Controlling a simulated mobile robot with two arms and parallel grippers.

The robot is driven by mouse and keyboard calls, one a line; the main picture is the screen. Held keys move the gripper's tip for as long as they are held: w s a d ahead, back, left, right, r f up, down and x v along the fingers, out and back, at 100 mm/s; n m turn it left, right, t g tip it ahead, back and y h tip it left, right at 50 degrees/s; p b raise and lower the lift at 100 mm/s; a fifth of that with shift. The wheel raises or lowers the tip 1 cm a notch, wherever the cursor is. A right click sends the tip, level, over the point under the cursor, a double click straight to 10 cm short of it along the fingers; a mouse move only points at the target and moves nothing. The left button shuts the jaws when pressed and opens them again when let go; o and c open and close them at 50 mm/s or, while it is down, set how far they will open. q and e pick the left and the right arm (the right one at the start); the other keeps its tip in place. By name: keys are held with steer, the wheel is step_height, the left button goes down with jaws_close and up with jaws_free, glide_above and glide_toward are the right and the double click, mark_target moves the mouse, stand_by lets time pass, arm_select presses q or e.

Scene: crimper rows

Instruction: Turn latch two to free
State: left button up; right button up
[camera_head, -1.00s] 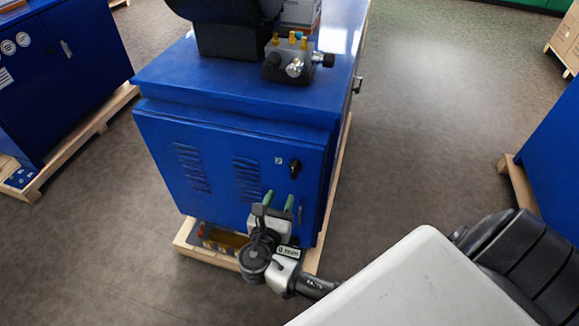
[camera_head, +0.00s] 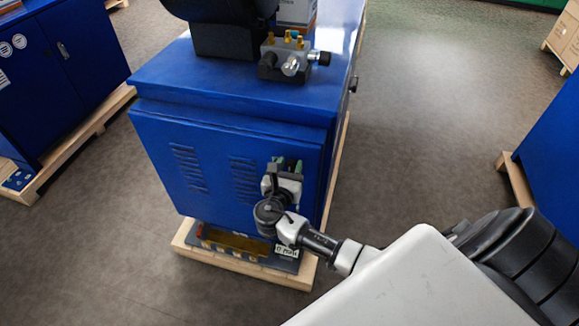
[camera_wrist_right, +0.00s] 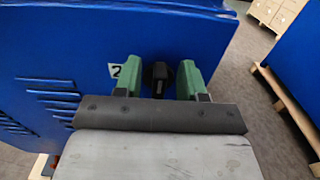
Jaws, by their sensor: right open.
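Latch two, a black knob (camera_wrist_right: 158,75), is on the blue cabinet door (camera_head: 215,165), just right of a white label marked 2 (camera_wrist_right: 115,71). In the wrist view it sits between the two green fingers of my right gripper (camera_wrist_right: 158,80). The gripper is open, with a finger on each side of the knob and a gap on both sides. In the head view my right gripper (camera_head: 286,164) is at the upper right of the door and hides the knob. My left gripper is not in view.
The cabinet stands on a wooden pallet (camera_head: 250,268), with a fixture (camera_head: 287,60) on top. Other blue cabinets stand at the left (camera_head: 60,70) and right (camera_head: 550,150). Louvre slots (camera_wrist_right: 50,98) are left of the knob. The floor between is clear.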

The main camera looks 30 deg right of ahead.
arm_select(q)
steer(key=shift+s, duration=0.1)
arm_select(e)
jaws_close()
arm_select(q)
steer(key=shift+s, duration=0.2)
